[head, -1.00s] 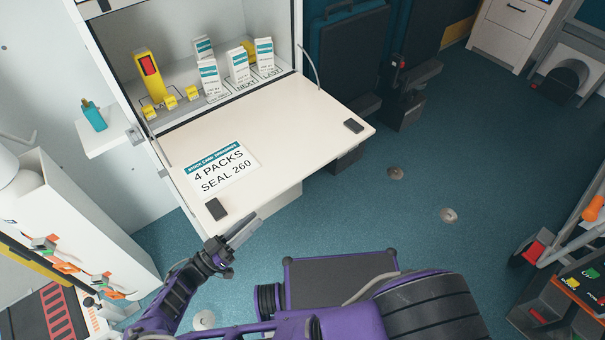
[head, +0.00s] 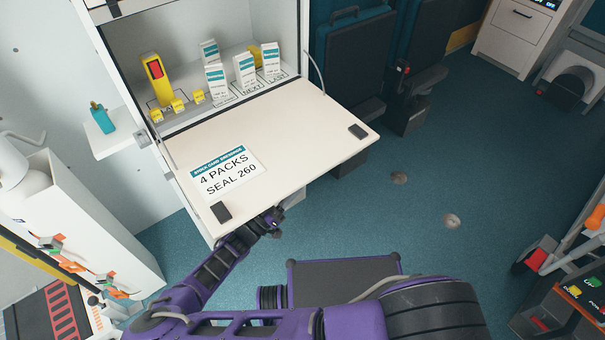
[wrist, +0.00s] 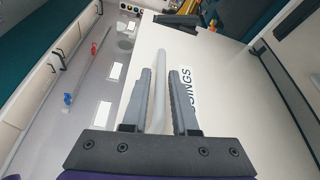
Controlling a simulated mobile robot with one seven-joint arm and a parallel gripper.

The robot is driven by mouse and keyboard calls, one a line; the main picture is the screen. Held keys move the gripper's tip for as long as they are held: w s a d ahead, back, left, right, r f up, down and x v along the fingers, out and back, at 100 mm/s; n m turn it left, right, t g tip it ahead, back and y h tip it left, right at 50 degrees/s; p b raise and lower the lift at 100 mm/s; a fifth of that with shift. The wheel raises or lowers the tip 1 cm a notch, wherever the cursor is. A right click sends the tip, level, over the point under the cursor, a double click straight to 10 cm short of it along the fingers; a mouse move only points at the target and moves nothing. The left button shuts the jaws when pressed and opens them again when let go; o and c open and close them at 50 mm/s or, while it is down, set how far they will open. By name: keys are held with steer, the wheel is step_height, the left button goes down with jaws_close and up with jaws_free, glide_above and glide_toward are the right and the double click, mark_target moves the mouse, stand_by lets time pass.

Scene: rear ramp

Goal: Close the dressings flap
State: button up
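The dressings flap (head: 300,130) is a cream panel hinged at the front of the white cabinet. In the head view it lies open, about level, with a "4 PACKS SEAL 260" label on top. My gripper (head: 271,221) is at its front edge, with the fingers hidden beneath it. In the wrist view the flap's outer face (wrist: 215,48) shows part of a "DRESSINGS" label. A pale bar handle (wrist: 160,60) on it runs between the two grey fingers of my gripper (wrist: 161,75). The fingers are apart, with narrow gaps to the bar.
Inside the cabinet stand white-and-teal packs (head: 245,70), a yellow device (head: 157,78) and small yellow blocks (head: 178,105). A teal bottle (head: 102,117) is on a side shelf (head: 117,139) at left. A dark seat (head: 405,90) is beyond the flap. The floor at right is mostly clear.

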steer(key=shift+x, duration=1.25)
jaws_close()
stand_by(0.5)
